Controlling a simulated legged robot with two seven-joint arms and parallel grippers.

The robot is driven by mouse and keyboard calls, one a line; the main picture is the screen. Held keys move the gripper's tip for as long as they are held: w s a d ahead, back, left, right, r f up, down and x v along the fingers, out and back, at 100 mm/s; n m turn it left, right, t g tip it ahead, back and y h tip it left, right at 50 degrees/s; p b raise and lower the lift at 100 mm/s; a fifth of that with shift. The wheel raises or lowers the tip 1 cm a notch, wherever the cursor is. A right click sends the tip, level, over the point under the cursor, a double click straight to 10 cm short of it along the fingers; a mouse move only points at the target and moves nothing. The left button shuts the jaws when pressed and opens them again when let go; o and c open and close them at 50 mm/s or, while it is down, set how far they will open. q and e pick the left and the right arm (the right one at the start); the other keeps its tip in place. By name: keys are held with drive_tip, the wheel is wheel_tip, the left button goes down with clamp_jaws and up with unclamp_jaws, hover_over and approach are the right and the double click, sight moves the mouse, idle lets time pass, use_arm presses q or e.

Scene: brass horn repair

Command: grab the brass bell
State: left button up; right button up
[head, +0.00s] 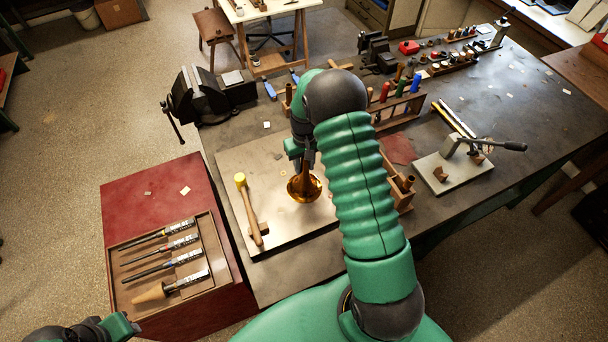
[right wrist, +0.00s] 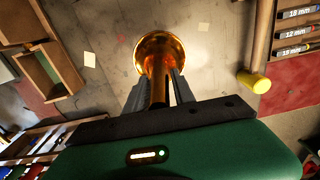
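The brass bell (head: 304,188) stands with its flared mouth down on the pale metal plate on the workbench. My right gripper (head: 308,160) is above it, pointing down, partly covered by my arm in the head view. In the right wrist view, the bell's narrow stem (right wrist: 159,88) lies between the two grey fingers (right wrist: 162,82), with the golden flare (right wrist: 165,50) beyond the tips. Whether both fingers press on the stem is not clear. Part of my left gripper (head: 124,326) shows at the bottom left, away from the bell; its fingers are not clear.
A yellow-headed mallet (head: 249,210) lies left of the bell on the plate (head: 282,235). A red-topped case (head: 155,195) with several tools stands further left. A wooden block rack (head: 400,190) is to the right. A black vise (head: 198,95) is at the bench's far left.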

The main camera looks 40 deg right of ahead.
clamp_jaws()
idle(1.0)
